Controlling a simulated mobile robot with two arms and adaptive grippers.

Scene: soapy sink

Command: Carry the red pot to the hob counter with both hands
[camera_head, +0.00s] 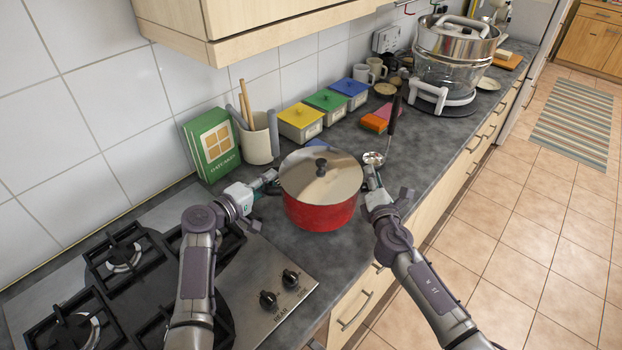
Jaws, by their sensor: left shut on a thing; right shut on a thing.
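The red pot (318,213) has a shiny lid with a dark knob. It is at the counter (425,138) just beyond the gas hob (140,270); I cannot tell whether its base touches the surface. My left gripper (270,180) is at the pot's left side, shut on it. My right gripper (371,176) is at its right side, shut on it. The handles are mostly hidden by the grippers.
A green box (212,146), a utensil holder (258,140) and yellow, green and blue lidded boxes (301,122) stand along the wall. A ladle (388,140) is behind the pot. A glass cooker (452,62) stands further back. A wall cabinet (240,22) overhangs.

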